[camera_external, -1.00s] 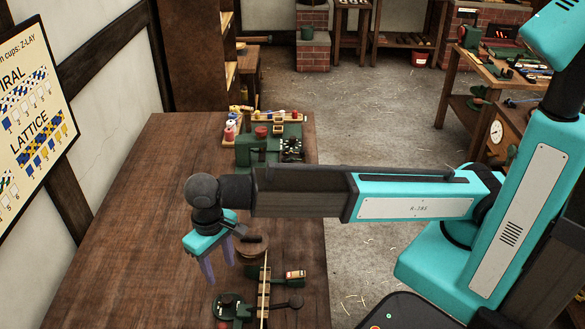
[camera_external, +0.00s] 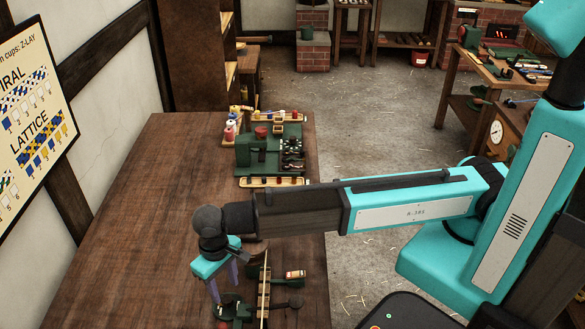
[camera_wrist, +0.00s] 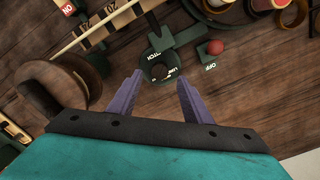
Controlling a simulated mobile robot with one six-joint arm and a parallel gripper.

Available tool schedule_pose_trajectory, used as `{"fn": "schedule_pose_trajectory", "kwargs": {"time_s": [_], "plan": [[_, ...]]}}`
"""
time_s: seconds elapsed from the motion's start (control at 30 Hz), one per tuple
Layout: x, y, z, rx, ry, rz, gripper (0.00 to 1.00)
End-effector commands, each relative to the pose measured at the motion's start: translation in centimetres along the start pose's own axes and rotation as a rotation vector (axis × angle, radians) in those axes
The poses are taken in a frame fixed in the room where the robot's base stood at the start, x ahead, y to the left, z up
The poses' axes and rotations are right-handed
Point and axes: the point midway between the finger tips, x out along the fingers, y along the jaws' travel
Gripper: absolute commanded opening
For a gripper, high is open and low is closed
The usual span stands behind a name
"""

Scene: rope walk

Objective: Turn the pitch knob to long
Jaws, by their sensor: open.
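The pitch knob (camera_wrist: 160,72) is a small dark knob on a round green base in the wrist view, with white lettering reading PITCH and LONG around it. Its exact pointing direction is too small to tell. In the external view my gripper (camera_external: 224,291) points down over the green machine (camera_external: 243,310) at the table's near end; the knob is not clear there.
A red ball-topped part (camera_wrist: 215,47) beside an OFF label sits right of the knob. A wooden marked ruler (camera_wrist: 95,38) runs at upper left, with a round wooden piece (camera_wrist: 60,90) below it. Another green machine (camera_external: 258,155) stands farther back. The table's left side is clear.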

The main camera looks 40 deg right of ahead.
Motion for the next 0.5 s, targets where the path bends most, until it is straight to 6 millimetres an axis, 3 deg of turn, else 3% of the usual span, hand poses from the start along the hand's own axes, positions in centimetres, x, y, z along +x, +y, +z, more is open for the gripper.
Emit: {"fn": "schedule_pose_trajectory", "kwargs": {"time_s": [0.5], "plan": [[4.4, 0.0, 0.0, 0.0, 0.0, 0.0, 0.45]]}}
